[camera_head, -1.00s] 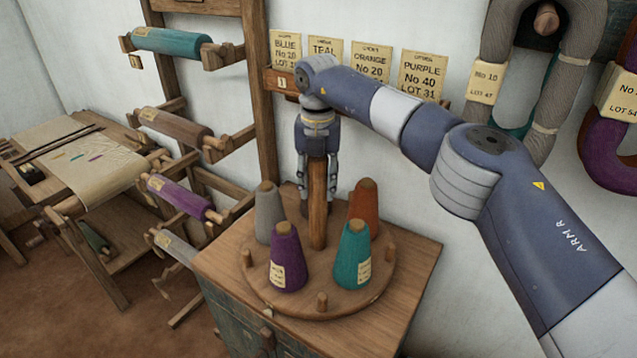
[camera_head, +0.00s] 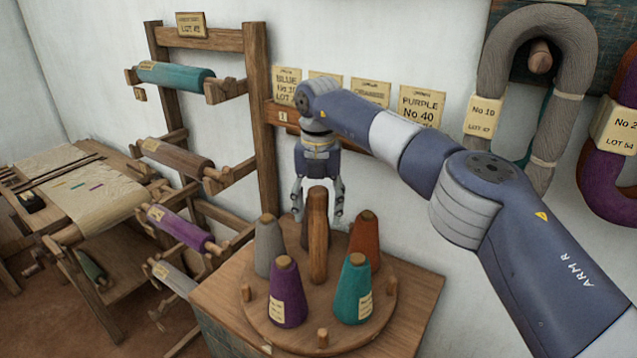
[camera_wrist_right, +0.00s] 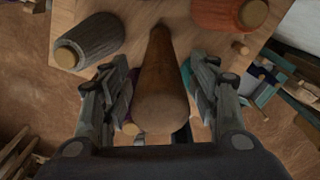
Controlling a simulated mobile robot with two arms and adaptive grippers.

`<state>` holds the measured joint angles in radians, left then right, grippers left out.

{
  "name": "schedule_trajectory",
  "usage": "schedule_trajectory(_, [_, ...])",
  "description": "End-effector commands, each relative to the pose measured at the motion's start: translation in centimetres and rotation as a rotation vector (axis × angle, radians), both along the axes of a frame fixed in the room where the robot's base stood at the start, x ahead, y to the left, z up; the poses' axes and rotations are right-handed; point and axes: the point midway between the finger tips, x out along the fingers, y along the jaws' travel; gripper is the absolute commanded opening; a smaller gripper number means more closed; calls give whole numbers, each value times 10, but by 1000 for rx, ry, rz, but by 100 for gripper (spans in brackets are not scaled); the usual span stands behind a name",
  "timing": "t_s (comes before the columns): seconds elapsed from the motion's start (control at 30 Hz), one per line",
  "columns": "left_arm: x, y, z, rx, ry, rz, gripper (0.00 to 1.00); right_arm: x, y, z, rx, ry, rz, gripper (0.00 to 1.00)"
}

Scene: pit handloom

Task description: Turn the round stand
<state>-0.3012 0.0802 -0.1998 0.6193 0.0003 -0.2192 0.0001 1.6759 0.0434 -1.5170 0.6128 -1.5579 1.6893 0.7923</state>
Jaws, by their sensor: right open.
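The round stand (camera_head: 300,337) is a wooden disc on a cabinet, with an upright wooden post (camera_head: 318,240) at its middle. Around the post stand a grey cone (camera_head: 268,248), a purple cone (camera_head: 286,295), a teal cone (camera_head: 352,290) and an orange-brown cone (camera_head: 364,243). A dark shape behind the post is mostly hidden. My right gripper (camera_head: 318,212) is open at the post's upper part, pointing down. In the right wrist view the post (camera_wrist_right: 160,85) stands between its spread fingers, with gaps at both sides. My left gripper is out of view.
Short pegs (camera_head: 322,338) stick up near the disc's rim. A wooden rack (camera_head: 262,130) with yarn rollers stands to the left, close to the cabinet (camera_head: 415,300). Label cards (camera_head: 422,105) and yarn hanks (camera_head: 492,75) are on the wall behind.

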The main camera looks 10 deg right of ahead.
Motion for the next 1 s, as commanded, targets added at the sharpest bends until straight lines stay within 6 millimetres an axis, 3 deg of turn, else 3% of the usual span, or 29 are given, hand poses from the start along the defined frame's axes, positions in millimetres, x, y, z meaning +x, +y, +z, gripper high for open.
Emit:
schedule_trajectory(0.2, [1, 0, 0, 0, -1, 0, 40, 1, 0, 55, 1, -6, -3, 55])
schedule_trajectory(0.37, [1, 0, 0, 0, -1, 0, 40, 0, 0, 79, 0, -4, -2, 55])
schedule_trajectory(0.7, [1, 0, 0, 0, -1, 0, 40, 1, -1, 96, 0, -2, -2, 55])
schedule_trajectory(1.0, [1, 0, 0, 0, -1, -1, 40, 0, -1, 98, -1, -3, -1, 55])
